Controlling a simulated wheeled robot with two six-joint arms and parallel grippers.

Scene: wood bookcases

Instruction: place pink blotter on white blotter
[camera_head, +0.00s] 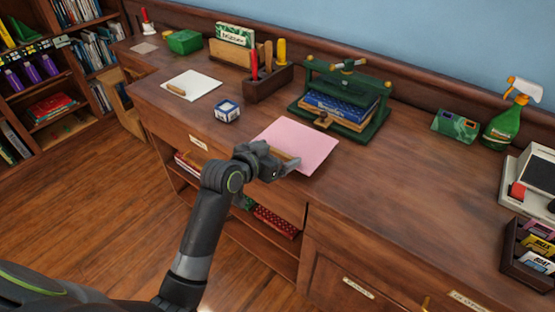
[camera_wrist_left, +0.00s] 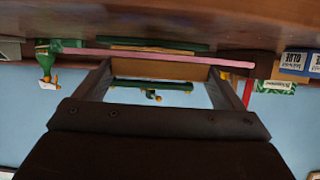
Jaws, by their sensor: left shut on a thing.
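The pink blotter (camera_head: 307,140) is a flat pink sheet near the desk's front edge, in the middle of the head view. My left gripper (camera_head: 283,160) is shut on the wooden grip bar on top of it. In the left wrist view the pink blotter (camera_wrist_left: 190,60) shows edge-on as a thin strip, with the bar (camera_wrist_left: 160,69) between my fingers. It looks slightly raised off the desk. The white blotter (camera_head: 203,83) lies flat on the desk further left, with a small wooden bar on it. My right gripper is not in view.
A blue-and-white box (camera_head: 227,111) stands between the two blotters. A wooden pen holder (camera_head: 268,84) stands behind it, and a green press (camera_head: 345,105) with blue books stands behind the pink blotter. The desk (camera_head: 400,190) is clear to the right of the pink blotter.

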